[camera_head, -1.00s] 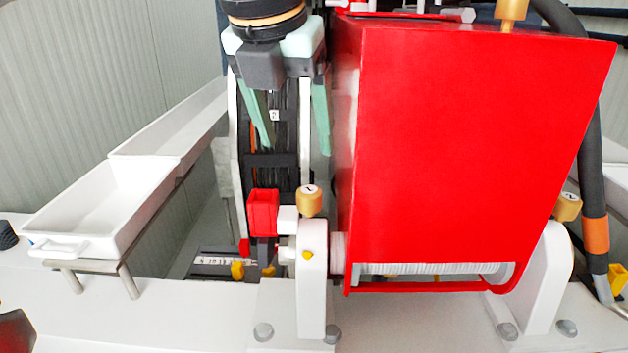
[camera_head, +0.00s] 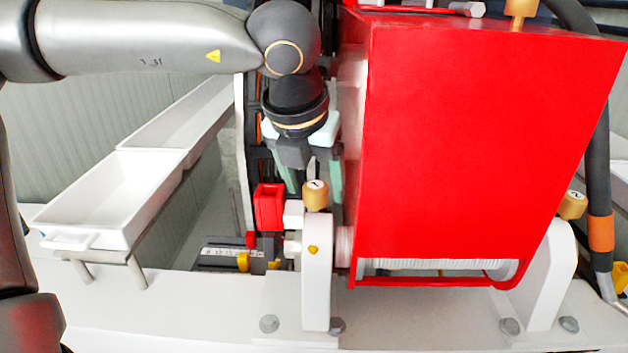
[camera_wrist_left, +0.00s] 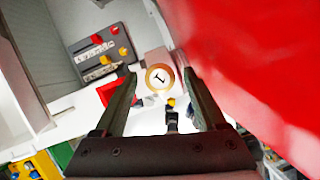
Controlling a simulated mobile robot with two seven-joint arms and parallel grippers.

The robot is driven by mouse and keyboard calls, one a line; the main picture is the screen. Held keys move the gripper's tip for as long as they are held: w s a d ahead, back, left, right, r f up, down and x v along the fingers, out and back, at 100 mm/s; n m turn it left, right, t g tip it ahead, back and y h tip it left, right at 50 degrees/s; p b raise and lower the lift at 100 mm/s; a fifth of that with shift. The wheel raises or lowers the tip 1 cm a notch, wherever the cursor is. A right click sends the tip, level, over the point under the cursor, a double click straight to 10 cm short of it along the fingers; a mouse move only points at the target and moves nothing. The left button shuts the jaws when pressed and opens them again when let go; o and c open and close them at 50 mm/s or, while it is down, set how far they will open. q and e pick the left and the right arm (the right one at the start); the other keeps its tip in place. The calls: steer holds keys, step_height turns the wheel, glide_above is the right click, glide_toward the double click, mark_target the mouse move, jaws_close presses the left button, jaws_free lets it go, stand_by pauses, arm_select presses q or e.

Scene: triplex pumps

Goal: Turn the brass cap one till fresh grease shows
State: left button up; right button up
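The brass cap one (camera_head: 316,195) stands upright on top of a white bearing block (camera_head: 316,270), left of the red guard. Its white top with a "1" shows in the left wrist view (camera_wrist_left: 160,77). My left gripper (camera_head: 313,182) points down and is open, with one pale green finger on each side of the cap in the head view. In the wrist view the cap shows between the fingertips with a gap on both sides. I cannot tell how far the tips are above it. No grease shows. My right gripper is not in view.
The large red guard (camera_head: 480,140) rises close to the right of my gripper. A red block (camera_head: 270,207) is just left of the cap. Another brass cap (camera_head: 573,205) is on the right bearing block. White trays (camera_head: 105,200) stand at left.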

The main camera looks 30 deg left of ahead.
arm_select(q)
jaws_close()
stand_by(0.3)
stand_by(0.3)
steer(key=shift+a+m+h+b, duration=0.1)
steer(key=shift+m+h+b, duration=0.3)
steer(key=shift+m+b, duration=0.4)
steer(key=shift+m+h, duration=0.4)
steer(key=shift+m, duration=0.5)
steer(key=m, duration=0.2)
steer(key=shift+a+r+m+h, duration=0.1)
steer(key=shift+m+h, duration=0.2)
steer(key=shift+h, duration=0.1)
steer(key=shift+a+m+h+p, duration=0.1)
steer(key=shift+m+h+p, duration=0.5)
steer(key=shift+m, duration=0.9)
steer(key=shift+m+g, duration=0.3)
